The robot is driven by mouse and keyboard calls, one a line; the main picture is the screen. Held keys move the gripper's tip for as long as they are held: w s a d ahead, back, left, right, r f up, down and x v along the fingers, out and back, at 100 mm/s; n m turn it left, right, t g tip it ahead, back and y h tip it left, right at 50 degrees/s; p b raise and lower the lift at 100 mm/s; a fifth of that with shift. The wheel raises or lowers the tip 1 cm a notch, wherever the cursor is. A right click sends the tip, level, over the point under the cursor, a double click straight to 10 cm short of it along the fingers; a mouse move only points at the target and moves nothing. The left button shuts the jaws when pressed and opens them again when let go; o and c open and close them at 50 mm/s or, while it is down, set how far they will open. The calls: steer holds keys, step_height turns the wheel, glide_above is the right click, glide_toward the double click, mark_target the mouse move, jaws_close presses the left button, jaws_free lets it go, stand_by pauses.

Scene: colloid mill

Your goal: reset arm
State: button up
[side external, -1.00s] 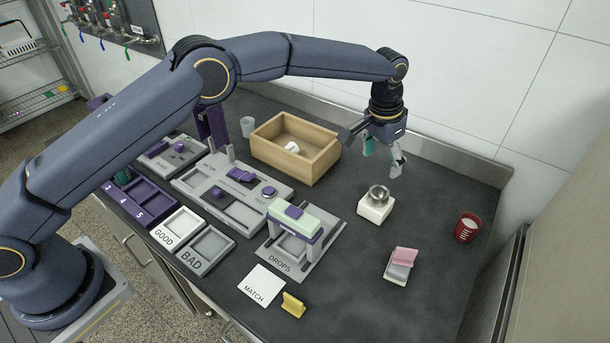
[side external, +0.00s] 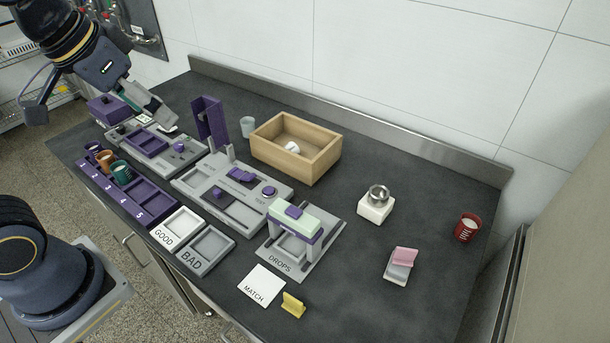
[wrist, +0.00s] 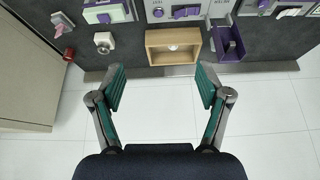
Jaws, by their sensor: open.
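My gripper (wrist: 161,87) is open and empty, with its two green-padded fingers spread wide in the wrist view. In the side view my gripper (side external: 98,108) is at the upper left, above the far left end of the bench. Most of my arm is out of the frame there, with only the wrist part and my base showing. The wrist view looks across the bench edge to the white wall, with the wooden box (wrist: 151,50) ahead of the fingers.
The dark bench holds a wooden box (side external: 318,168), a metal bowl on a white block (side external: 376,209), a red cup (side external: 467,228), a DROPS fixture (side external: 312,262) and a numbered rack with cups (side external: 140,198). A purple upright holder (side external: 210,122) stands near my gripper. The right bench surface has free room.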

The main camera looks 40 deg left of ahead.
steer(key=s+f, duration=0.1)
steer(key=s, duration=0.1)
steer(key=s+a+f, duration=0.1)
steer(key=s, duration=0.1)
steer(key=shift+f, duration=0.2)
stand_by(1.1)
